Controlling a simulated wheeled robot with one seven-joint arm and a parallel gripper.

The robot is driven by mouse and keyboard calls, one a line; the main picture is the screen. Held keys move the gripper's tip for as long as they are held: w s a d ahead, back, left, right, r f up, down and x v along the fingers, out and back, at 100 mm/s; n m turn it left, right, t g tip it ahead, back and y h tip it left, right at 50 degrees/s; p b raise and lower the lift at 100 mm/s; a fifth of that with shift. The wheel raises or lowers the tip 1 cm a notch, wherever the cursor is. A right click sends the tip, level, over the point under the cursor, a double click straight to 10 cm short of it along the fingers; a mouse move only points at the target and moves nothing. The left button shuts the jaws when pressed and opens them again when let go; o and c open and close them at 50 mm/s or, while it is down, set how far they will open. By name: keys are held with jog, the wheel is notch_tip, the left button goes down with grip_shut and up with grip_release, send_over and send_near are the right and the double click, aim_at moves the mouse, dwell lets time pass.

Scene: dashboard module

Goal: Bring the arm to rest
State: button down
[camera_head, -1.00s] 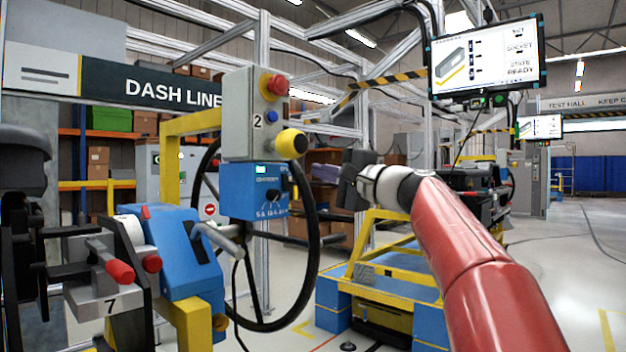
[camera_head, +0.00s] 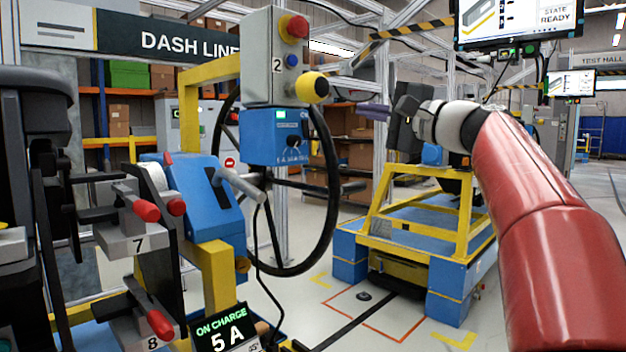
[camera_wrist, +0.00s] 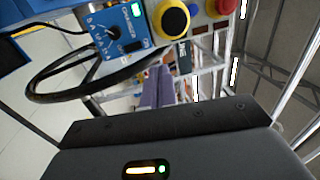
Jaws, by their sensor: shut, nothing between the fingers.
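My red arm (camera_head: 535,220) reaches in from the right edge of the head view, ending in a white wrist and dark gripper body. My gripper (camera_head: 373,111) points left in the air, its slim purple fingers close together and empty. In the wrist view the purple fingers of my gripper (camera_wrist: 157,84) also lie side by side with nothing between them. In the head view the gripper is to the right of the control box (camera_head: 275,57) and the steering wheel (camera_head: 330,190), apart from both in the picture. Their exact distance is hard to tell.
A blue and yellow stand (camera_head: 465,255) is below the arm. Holders marked 7 and 8 (camera_head: 140,243) with red handles are at left, beside a charge display (camera_head: 222,332). A screen (camera_head: 515,20) hangs at upper right.

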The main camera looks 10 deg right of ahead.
jog(key=s+a+f+n+g+h, duration=0.25)
jog(key=s+a+f, duration=0.2)
jog(key=f, duration=0.55)
jog(key=s+a+f+n+g+h, duration=0.1)
jog(key=s+a+f+g+h, duration=0.3)
jog(key=f, duration=0.6)
jog(key=s+d+f+n+g+h, duration=0.1)
jog(key=s+f+n+g+h, duration=0.1)
jog(key=s+f, duration=0.8)
jog(key=s+d+f+n+g+h, duration=0.2)
jog(key=s+f+n, duration=0.3)
jog(key=s+f, duration=0.6)
notch_tip(320, 180, down, 6)
jog(key=shift+r+h, duration=0.25)
jog(key=shift+h, duration=0.4)
